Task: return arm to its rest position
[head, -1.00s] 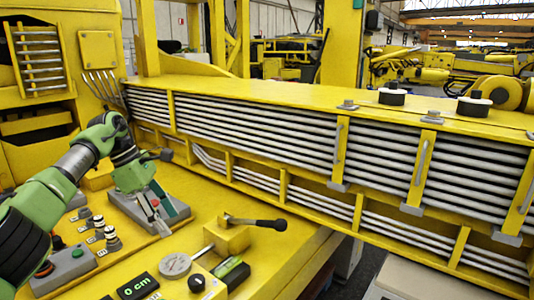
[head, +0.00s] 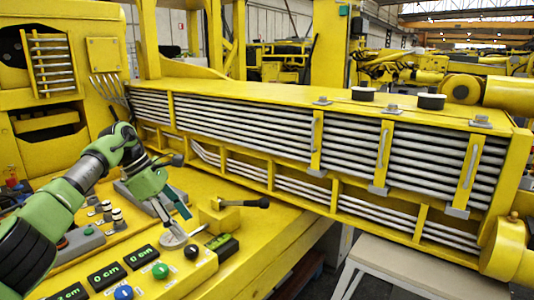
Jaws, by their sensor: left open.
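My left arm (head: 85,172), green and dark grey, comes in from the left over the yellow control bench (head: 270,235). My left gripper (head: 174,212) points down above the bench, close to the round dial gauge (head: 173,240). Its fingers are apart and nothing shows between them. Whether a fingertip touches anything is hard to tell. The gripper partly hides a grey lever base (head: 128,191) behind it. My right gripper is not in view.
The long yellow boom (head: 270,93) with rows of grey tubes runs across behind the bench. A black-handled lever on a yellow block (head: 222,214) stands right of the gripper. Several displays and knobs (head: 160,270) line the front. A pale bench (head: 415,268) stands at right.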

